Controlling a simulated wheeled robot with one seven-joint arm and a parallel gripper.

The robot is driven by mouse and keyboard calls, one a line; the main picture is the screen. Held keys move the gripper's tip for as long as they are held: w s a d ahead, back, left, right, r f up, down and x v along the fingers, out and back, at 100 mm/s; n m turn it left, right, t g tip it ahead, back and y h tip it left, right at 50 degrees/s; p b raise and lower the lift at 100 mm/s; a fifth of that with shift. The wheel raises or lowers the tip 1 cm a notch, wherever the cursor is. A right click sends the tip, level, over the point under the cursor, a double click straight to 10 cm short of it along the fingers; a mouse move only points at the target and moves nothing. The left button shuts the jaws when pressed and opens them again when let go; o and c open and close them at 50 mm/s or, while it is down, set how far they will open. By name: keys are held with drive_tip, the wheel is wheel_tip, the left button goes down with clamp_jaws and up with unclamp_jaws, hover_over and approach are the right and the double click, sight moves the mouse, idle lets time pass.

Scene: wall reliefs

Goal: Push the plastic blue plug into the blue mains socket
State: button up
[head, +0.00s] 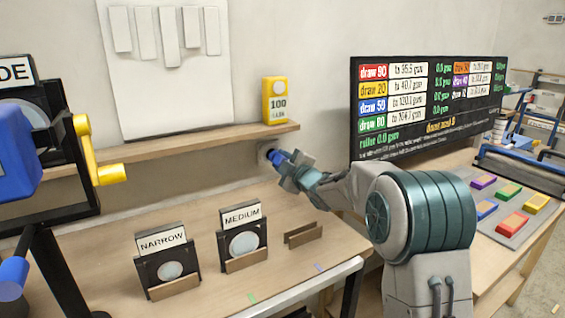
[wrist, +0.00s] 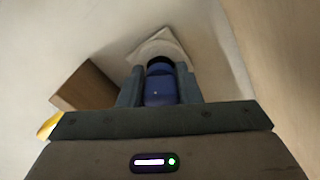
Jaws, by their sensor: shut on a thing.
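The blue plug (wrist: 160,88) is between the two fingers of my gripper (wrist: 160,92) in the wrist view. My gripper is shut on it. Its dark front end points at a pale plate (wrist: 168,43) on the wall, which looks like the socket. The socket's face is mostly hidden by the plug, and I cannot tell how deep the plug sits. No blue shows on the socket.
A wooden shelf (head: 190,145) runs just above the plug, with a yellow box (head: 275,100) marked 100 on it. On the bench stand holders labelled NARROW (head: 166,268) and MEDIUM (head: 243,240), and a small wooden stand (head: 303,235). A dark board (head: 425,105) stands to the right.

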drive_tip(key=shift+w+a, duration=0.1)
idle(0.6)
drive_tip(key=shift+w+a, duration=0.15)
drive_tip(key=shift+w, duration=0.15)
drive_tip(key=shift+w+a, duration=0.25)
drive_tip(key=shift+w, duration=0.05)
drive_tip(key=o, duration=1)
drive_tip(key=shift+o, duration=0.2)
drive_tip(key=shift+s, duration=0.1)
drive_tip(key=b+v, duration=0.1)
drive_tip(key=v, duration=1.2)
drive_tip(key=shift+s+d, duration=0.25)
drive_tip(key=shift+d, duration=0.1)
